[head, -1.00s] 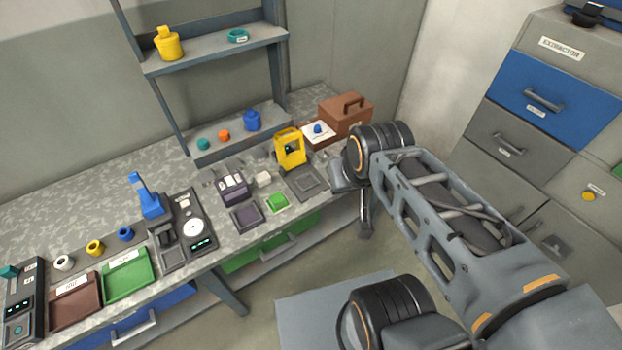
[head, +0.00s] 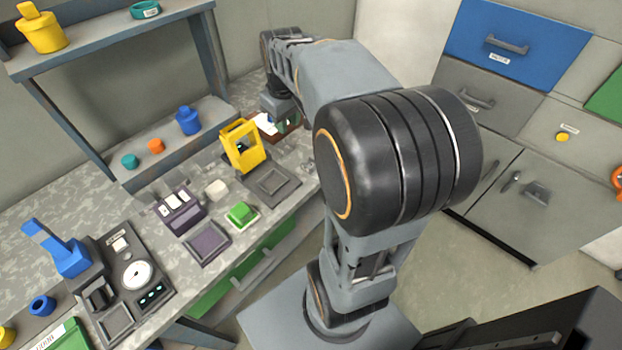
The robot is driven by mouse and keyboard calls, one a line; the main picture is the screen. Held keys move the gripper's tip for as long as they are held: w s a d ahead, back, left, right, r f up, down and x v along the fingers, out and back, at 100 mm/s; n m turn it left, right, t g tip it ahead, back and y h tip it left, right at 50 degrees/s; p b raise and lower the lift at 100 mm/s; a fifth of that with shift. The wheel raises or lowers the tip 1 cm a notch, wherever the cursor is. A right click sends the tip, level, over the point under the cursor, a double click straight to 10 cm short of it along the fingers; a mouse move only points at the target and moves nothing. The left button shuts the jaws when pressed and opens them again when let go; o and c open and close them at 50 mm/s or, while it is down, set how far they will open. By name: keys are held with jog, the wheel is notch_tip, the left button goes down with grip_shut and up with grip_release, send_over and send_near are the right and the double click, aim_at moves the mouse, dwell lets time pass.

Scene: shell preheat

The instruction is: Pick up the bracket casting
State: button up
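No part is clearly readable as the bracket casting. Earlier, a small blue part lay on a white sheet by the brown toolbox at the bench's back right; my gripper (head: 283,112) now covers that spot. Only an edge of the white sheet (head: 265,123) shows beside it. My gripper points down there, small and partly hidden by my own arm, and its fingers cannot be made out. A small green block (head: 241,213) sits on a light pad on the bench, left of my arm.
A yellow frame-shaped device (head: 242,146) stands just left of my gripper, close to it. A dark switch box (head: 178,208) and a blue-handled press (head: 62,252) stand further left. A shelf (head: 190,135) rises behind. Drawer cabinets (head: 515,45) stand at the right.

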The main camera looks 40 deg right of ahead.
jog(key=g+b, duration=0.2)
jog(key=b, duration=0.2)
send_over(304, 163)
notch_tip(304, 163, down, 9)
jog(key=shift+n, duration=0.4)
jog(key=f, duration=0.6)
jog(key=shift+d+f+b, duration=0.2)
jog(key=shift+f+b, duration=0.1)
jog(key=shift+f, duration=0.05)
jog(key=shift+a+f, duration=0.15)
jog(key=shift+f, duration=3.05)
jog(key=shift+c, duration=0.2)
grip_shut()
